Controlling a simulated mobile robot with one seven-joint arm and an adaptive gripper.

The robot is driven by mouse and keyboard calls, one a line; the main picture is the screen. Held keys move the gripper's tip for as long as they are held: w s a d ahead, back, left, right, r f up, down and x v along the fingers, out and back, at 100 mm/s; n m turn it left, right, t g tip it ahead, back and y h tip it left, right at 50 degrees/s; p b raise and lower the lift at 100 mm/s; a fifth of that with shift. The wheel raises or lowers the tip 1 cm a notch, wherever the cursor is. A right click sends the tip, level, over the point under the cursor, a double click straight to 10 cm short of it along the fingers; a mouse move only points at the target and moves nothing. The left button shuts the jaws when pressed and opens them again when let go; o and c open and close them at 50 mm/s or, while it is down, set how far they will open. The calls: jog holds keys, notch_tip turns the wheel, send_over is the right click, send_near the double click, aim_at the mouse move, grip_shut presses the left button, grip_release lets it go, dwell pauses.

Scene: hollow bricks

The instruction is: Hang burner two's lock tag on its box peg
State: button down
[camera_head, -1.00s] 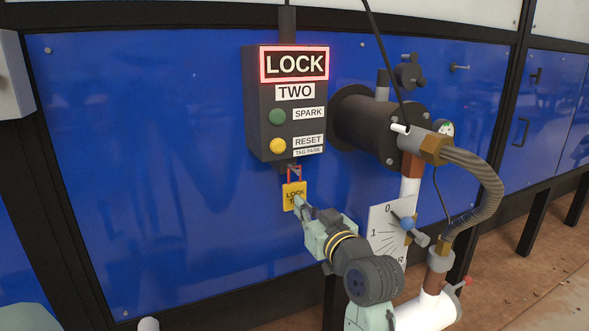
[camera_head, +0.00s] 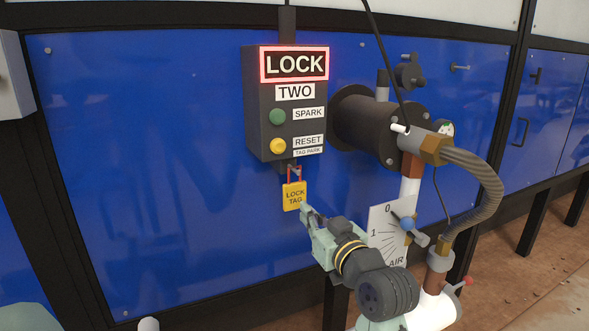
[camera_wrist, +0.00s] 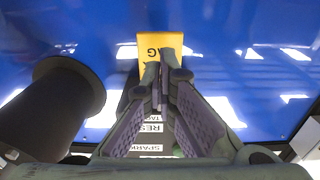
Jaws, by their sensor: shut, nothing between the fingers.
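The fingers hide part of the tag there. The box's LOCK sign (camera_head: 295,65) is lit with a red border.
The burner's black cylinder (camera_head: 380,125) and its ribbed hose (camera_head: 485,185) stand right of the box. The blue panel (camera_head: 150,190) left of the box is clear.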

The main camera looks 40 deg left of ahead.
jog(key=shift+v, duration=2.05)
